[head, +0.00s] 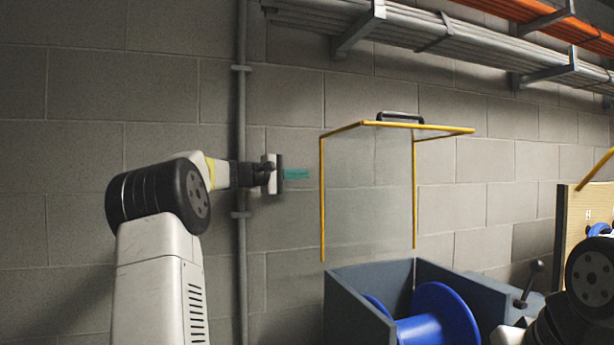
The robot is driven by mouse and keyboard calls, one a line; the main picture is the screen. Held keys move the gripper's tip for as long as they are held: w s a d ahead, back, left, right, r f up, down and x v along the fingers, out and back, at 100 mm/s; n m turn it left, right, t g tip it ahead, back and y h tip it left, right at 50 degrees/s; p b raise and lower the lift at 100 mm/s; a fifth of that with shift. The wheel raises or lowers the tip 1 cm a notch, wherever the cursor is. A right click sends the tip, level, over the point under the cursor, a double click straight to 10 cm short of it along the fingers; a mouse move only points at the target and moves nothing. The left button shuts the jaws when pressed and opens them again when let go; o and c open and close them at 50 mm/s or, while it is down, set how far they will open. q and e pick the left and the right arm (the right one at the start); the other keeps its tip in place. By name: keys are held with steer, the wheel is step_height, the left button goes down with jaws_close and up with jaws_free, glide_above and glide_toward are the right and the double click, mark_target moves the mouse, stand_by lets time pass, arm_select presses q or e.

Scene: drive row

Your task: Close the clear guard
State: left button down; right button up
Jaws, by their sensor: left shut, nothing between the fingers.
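The clear guard (368,190) is a see-through panel with yellow edges. It stands raised and open above a dark grey box (352,305), with its top part sticking out to the right. A black handle (400,117) sits on its top. Inside the open box is a blue spool (440,318). My left gripper (278,174) is shut and empty, to the left of the guard and apart from it, at about mid-height of the panel. My right arm shows at the lower right, but its fingers are not visible.
A grey vertical pipe (241,120) runs up the block wall behind my left arm. A small teal label (297,174) is beside my left fingers. A dark lever (530,283) stands right of the box. A tan panel (586,210) is farther right. Cable trays (470,40) hang above.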

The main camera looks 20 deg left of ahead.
arm_select(q)
steer(key=shift+s+d+r, duration=0.1)
steer(key=shift+s+d, duration=0.1)
steer(key=shift+d, duration=0.9)
steer(key=shift+s+d, duration=0.2)
steer(key=shift+d, duration=0.9)
